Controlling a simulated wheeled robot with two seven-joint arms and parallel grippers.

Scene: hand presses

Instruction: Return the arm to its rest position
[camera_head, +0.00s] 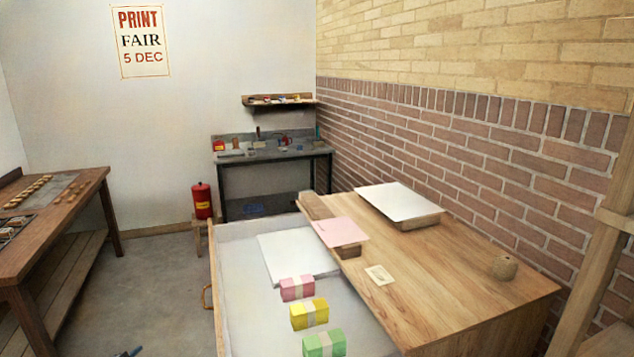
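A small dark, bluish piece (128,352) shows at the bottom edge, left of centre, over the grey floor. It looks like the tip of my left gripper, but most of it is cut off, so I cannot tell whether it is open or shut. It is apart from the wooden cabinet and its open drawer. My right gripper and arm are not in view.
An open drawer (222,290) holds white paper (290,257) and pink (297,288), yellow (309,314) and green (324,343) bundles. A workbench (60,225) stands left; floor (150,290) between is clear.

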